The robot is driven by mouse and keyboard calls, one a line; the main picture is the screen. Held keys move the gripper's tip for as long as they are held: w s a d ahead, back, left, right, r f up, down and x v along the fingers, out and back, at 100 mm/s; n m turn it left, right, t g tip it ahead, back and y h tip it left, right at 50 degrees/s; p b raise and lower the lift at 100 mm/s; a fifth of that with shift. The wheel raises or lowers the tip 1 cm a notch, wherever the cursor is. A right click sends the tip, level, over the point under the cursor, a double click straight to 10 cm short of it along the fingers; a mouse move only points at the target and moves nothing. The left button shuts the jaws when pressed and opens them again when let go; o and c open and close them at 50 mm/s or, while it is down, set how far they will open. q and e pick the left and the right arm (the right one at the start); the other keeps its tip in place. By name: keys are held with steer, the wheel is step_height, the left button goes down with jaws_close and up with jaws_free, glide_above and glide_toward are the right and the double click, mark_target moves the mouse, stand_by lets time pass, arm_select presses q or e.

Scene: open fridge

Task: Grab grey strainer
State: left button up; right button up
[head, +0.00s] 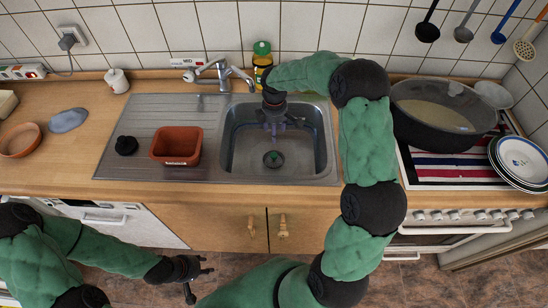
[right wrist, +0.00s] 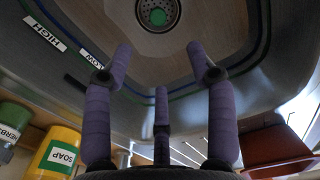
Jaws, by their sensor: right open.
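A round grey strainer with small holes and a green centre (head: 273,158) sits in the drain at the bottom of the metal sink. It also shows at the top of the right wrist view (right wrist: 157,14). My right gripper (head: 274,128) is inside the sink's opening, above the strainer and apart from it. In the right wrist view its purple fingers (right wrist: 158,62) are spread, with nothing between them, and point towards the strainer. My left gripper (head: 196,276) hangs low in front of the cabinets, open and empty, away from the sink.
The sink walls (head: 322,140) surround my right gripper. The faucet (head: 220,72) and soap bottle (head: 262,60) stand behind. A red-brown tub (head: 176,146) and a black object (head: 126,145) are on the drainboard. A big dark pot (head: 440,140) stands right of my right arm.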

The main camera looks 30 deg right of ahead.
steer(key=b, duration=0.4)
glide_above(274, 155)
step_height(274, 155, down, 5)
step_height(274, 155, down, 7)
steer(key=b, duration=0.3)
steer(key=shift+w+d, duration=0.1)
steer(key=shift+d, duration=0.05)
step_height(274, 155, down, 5)
steer(key=shift+f+b, duration=0.1)
steer(key=shift+b, duration=1.1)
jaws_close()
